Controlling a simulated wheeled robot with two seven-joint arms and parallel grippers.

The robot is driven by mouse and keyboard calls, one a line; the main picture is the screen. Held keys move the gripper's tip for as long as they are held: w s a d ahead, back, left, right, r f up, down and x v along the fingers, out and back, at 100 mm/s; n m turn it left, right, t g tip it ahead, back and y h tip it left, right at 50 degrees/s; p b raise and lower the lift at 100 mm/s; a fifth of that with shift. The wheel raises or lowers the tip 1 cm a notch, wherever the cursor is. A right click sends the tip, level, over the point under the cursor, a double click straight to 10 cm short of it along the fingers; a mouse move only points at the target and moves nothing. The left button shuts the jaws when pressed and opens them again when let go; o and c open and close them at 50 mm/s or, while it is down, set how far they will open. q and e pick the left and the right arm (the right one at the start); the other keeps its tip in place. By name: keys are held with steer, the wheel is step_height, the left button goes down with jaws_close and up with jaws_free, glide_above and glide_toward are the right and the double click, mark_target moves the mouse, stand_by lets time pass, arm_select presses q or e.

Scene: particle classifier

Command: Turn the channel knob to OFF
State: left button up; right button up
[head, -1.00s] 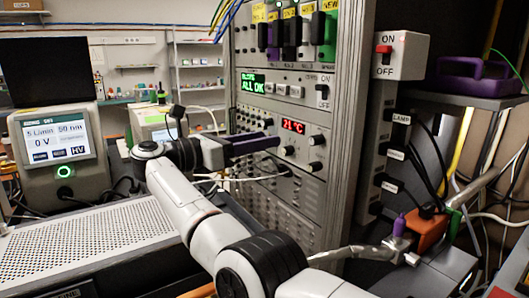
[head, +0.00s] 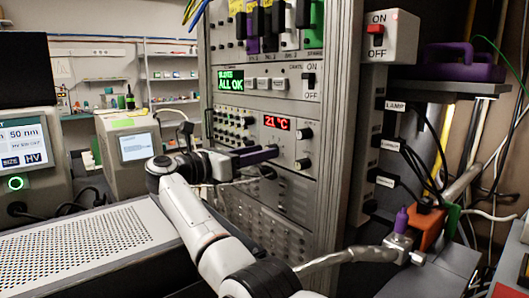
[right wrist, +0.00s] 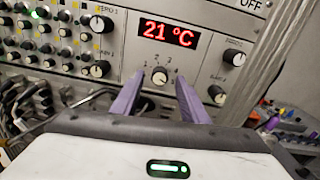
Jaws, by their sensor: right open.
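A small dark round knob (right wrist: 160,76) with numbers printed around it sits on the grey panel below the red 21 °C display (right wrist: 167,33). I take it for the channel knob; its label is not readable, and its pointer direction is too small to tell. My right gripper (right wrist: 159,84) is open, with its two purple fingers on either side of this knob in the right wrist view. Whether they touch it I cannot tell. In the head view the right gripper (head: 276,151) reaches the rack just under the display (head: 277,123). My left gripper is out of view.
More knobs (head: 304,133) sit right of the display. A green ALL OK screen (head: 230,79) and an ON/OFF toggle (head: 309,79) are above. A cable runs below the gripper. A white box with a red switch (head: 376,30) is at the rack's right.

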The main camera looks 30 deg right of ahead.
steer(key=shift+w+d, duration=0.1)
steer(key=shift+d, duration=0.85)
steer(key=shift+c, duration=0.4)
jaws_close()
